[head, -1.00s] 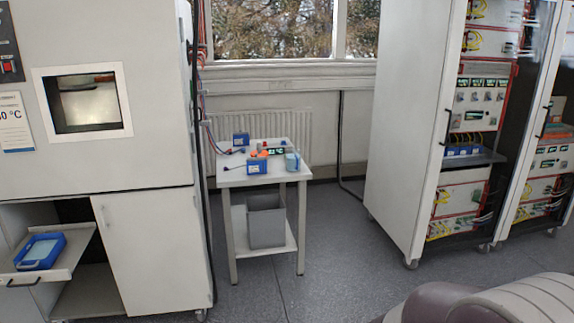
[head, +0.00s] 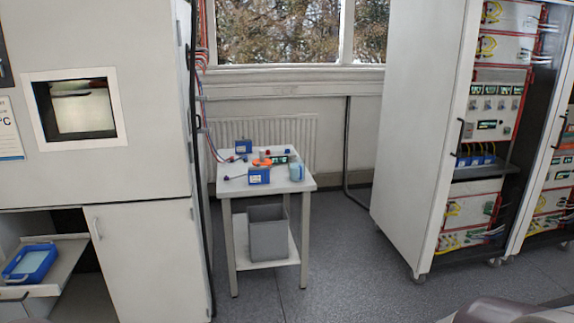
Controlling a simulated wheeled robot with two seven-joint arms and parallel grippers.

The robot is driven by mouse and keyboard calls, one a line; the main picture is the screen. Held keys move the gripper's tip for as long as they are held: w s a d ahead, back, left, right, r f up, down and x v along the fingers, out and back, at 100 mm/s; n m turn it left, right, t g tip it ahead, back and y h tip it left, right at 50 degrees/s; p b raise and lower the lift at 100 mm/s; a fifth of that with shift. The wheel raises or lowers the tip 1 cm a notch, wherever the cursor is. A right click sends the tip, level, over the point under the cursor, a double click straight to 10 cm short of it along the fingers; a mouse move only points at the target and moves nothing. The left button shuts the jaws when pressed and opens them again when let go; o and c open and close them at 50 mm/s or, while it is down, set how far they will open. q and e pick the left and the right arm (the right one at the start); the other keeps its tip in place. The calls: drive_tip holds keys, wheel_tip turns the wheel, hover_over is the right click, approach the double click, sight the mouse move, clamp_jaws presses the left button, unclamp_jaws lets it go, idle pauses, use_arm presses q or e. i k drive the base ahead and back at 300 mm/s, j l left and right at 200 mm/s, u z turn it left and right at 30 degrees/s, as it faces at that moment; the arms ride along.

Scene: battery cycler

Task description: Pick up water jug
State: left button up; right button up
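A small light-blue jug (head: 296,171) stands upright near the right front edge of a small white table (head: 232,191). It looks like the water jug, but it is too small to make out its contents. It stands beside a blue box (head: 259,176) with orange on or behind it. Neither of my grippers shows in the head view, and nothing is seen touching the jug.
A grey bin (head: 268,238) stands on the table's lower shelf. A large white chamber cabinet (head: 148,250) is at left, with a blue tray (head: 30,263) on its pulled-out shelf. Equipment racks (head: 418,130) stand at right. Grey floor (head: 350,270) is clear before the table.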

sight(297, 164)
drive_tip(key=i+l+z, duration=0.3)
drive_tip(key=i, duration=0.7)
drive_tip(key=i+l+z, duration=0.1)
drive_tip(key=i+z, duration=0.2)
drive_tip(key=i, duration=0.75)
drive_tip(key=i+u, duration=0.4)
drive_tip(key=i+l+u, duration=0.2)
drive_tip(key=u, duration=0.2)
drive_tip(key=i+l+u, duration=0.6)
drive_tip(key=u, duration=0.2)
